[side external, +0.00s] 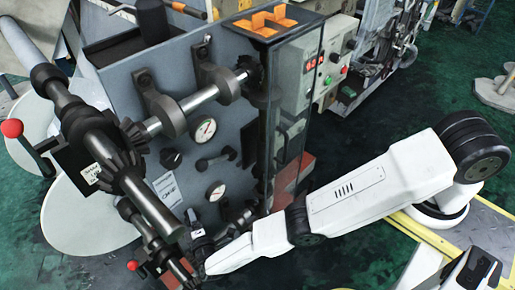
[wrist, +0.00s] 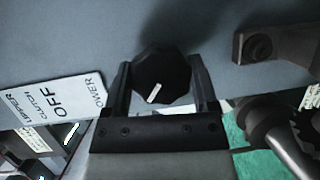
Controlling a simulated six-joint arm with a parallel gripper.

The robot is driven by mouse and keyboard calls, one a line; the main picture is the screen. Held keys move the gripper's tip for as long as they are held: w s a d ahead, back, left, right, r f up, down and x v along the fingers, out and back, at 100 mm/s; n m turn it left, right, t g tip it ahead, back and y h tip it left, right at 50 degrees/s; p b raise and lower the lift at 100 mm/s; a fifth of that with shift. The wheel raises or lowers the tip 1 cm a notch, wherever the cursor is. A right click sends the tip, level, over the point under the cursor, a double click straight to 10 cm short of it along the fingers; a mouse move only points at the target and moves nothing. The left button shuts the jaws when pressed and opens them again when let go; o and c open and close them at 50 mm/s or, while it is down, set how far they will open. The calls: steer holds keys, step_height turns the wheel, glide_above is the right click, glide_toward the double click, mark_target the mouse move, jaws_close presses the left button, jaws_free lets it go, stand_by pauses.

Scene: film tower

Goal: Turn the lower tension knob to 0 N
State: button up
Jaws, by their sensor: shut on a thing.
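In the wrist view a black faceted knob (wrist: 164,68) sits on the grey panel. Its white pointer mark slants toward the lower left. My gripper (wrist: 160,84) has one finger on each side of the knob and is shut on it. In the side view my gripper (side external: 200,243) is low at the panel's front, partly behind a dark roller shaft; the knob it holds is hidden there. Another black knob (side external: 171,158) shows higher on the panel. An upper gauge (side external: 203,130) and a lower gauge (side external: 216,191) show too; their readings are too small to tell.
A white label (wrist: 55,108) with "OFF" lies left of the knob in the wrist view. A grey bracket (wrist: 262,47) juts out at the right. In the side view a dark roller shaft (side external: 140,190) with a red-knobbed lever (side external: 12,128) stands in front of the panel.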

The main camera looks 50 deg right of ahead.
steer(key=o, duration=1.1)
steer(key=shift+o, duration=0.2)
steer(key=shift+s+a, duration=0.1)
steer(key=shift+s, duration=0.05)
steer(key=v, duration=0.7)
steer(key=shift+s, duration=0.25)
steer(key=shift+r, duration=0.1)
